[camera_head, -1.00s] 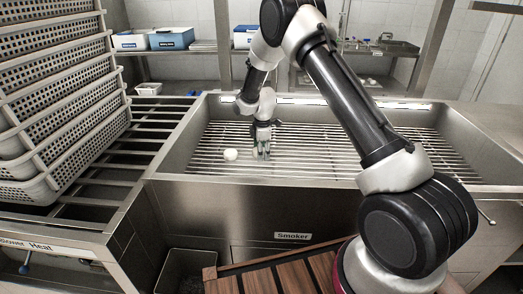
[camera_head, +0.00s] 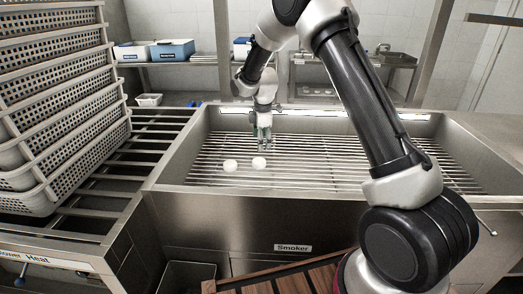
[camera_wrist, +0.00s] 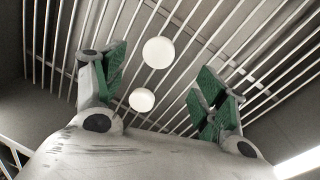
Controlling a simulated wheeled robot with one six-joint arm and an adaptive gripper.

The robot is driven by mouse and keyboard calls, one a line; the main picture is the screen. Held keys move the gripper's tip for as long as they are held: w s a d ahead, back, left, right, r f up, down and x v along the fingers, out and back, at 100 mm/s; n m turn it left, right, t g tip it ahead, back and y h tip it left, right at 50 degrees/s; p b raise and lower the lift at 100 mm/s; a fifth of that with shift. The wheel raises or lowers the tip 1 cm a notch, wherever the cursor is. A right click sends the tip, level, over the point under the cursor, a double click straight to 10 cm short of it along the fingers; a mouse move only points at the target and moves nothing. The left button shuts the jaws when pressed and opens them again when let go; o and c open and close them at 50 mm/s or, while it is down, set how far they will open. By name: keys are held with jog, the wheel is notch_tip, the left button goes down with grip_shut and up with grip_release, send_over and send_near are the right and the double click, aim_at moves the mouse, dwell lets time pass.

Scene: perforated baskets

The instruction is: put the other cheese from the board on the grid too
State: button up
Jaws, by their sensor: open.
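Two round white cheeses lie side by side on the metal grid (camera_head: 330,172) of the smoker, a left one (camera_head: 230,165) and a right one (camera_head: 259,163). They are apart by a small gap. My gripper (camera_head: 264,143) is above and just behind the right cheese, clear of it. In the wrist view both cheeses (camera_wrist: 158,52) (camera_wrist: 142,100) rest on the bars, and my green-padded fingers (camera_wrist: 162,80) are spread wide with nothing held. The slatted wooden board (camera_head: 290,278) shows only partly at the bottom, with no cheese on its visible part.
The smoker's steel walls (camera_head: 270,208) surround the grid, which is free to the right. Stacked perforated baskets (camera_head: 65,120) stand on a barred rack at left. A shelf with blue boxes (camera_head: 172,48) is at the back. My arm hides part of the grid.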

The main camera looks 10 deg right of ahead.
jog(key=s+d+r+m+t, duration=0.1)
jog(key=s+d+r+m, duration=0.35)
jog(key=s+r, duration=0.55)
jog(key=s+d+r+m, duration=0.45)
jog(key=s+r, duration=0.25)
jog(key=r, duration=0.5)
jog(key=s+d+r+m, duration=0.1)
jog(key=s+m, duration=0.3)
jog(key=s, duration=0.8)
jog(key=s+d+r+m+t, duration=0.1)
jog(key=s+d+m, duration=0.3)
jog(key=s, duration=0.9)
jog(key=shift+s+d+r+t, duration=0.15)
jog(key=shift+s+r+t, duration=0.1)
jog(key=shift+r+t, duration=0.1)
